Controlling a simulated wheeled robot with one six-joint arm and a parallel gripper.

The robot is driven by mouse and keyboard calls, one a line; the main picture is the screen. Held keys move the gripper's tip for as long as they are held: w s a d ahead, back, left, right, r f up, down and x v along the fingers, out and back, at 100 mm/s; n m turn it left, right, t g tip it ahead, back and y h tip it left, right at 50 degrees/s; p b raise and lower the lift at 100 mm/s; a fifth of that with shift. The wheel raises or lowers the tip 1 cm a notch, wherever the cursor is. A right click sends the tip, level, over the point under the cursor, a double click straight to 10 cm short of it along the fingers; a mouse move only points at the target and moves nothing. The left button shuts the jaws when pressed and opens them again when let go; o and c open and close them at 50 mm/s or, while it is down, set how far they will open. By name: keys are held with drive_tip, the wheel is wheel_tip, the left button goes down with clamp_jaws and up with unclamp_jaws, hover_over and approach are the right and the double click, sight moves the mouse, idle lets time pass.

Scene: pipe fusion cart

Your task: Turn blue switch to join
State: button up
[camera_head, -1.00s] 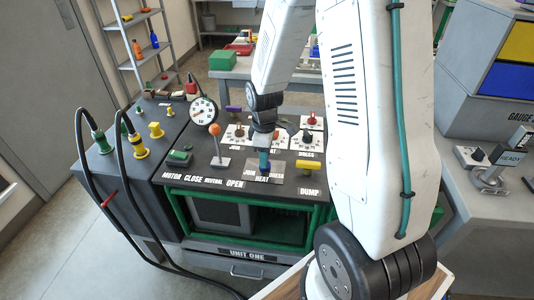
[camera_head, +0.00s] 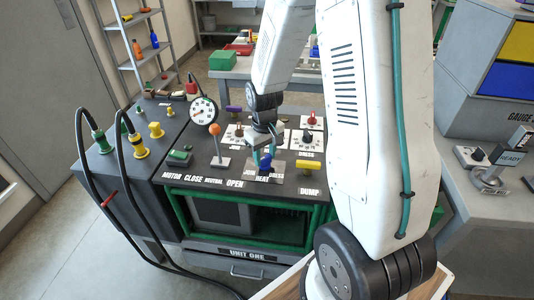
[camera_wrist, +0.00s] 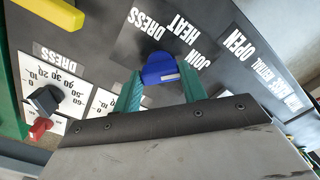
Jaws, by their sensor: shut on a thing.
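The blue switch (camera_head: 265,162) stands on the grey plate at the front of the cart's black top, with the labels JOIN, HEAT and DRESS printed along its near side. My gripper (camera_head: 264,156) reaches down over it and is shut on it, with one green finger on either side. In the wrist view the blue switch (camera_wrist: 160,68) shows between the green fingertips of my gripper (camera_wrist: 160,83). JOIN lies to its right there, HEAT above right and DRESS above. I cannot tell for sure which label the switch points at.
A yellow handle (camera_head: 309,167) by DUMP stands close on the right. An orange-topped lever (camera_head: 215,130) and a round gauge (camera_head: 203,110) stand to the left. Dials with red (camera_head: 312,119) and black knobs sit just behind. Black hoses hang at the cart's left.

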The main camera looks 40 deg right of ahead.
sight(266, 157)
drive_tip(key=shift+w+d+r+m, duration=0.1)
drive_tip(key=shift+w+m, duration=0.05)
drive_tip(key=shift+m, duration=0.45)
drive_tip(key=o, duration=1)
drive_tip(key=shift+d, duration=0.15)
drive_tip(key=shift+r, duration=0.1)
wheel_tip(266, 157, up, 8)
drive_tip(key=shift+f, duration=0.15)
